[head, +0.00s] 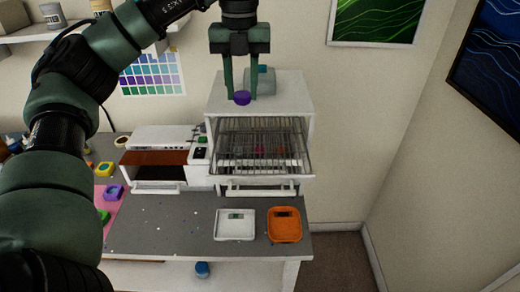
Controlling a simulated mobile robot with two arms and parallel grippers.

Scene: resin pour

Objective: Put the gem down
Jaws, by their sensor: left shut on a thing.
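The gem (242,98) is a small purple piece at the tips of my left gripper (241,96). I cannot tell how high the gem is above the surface. My right gripper is not in view.
The drawer holds small coloured pieces. A white box appliance (160,137) stands to its left. A white scale (234,236) and an orange scale (285,237) sit on the grey worktop (180,245), whose middle is mostly clear. A grey-green device (262,77) stands on the cabinet behind the gripper.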

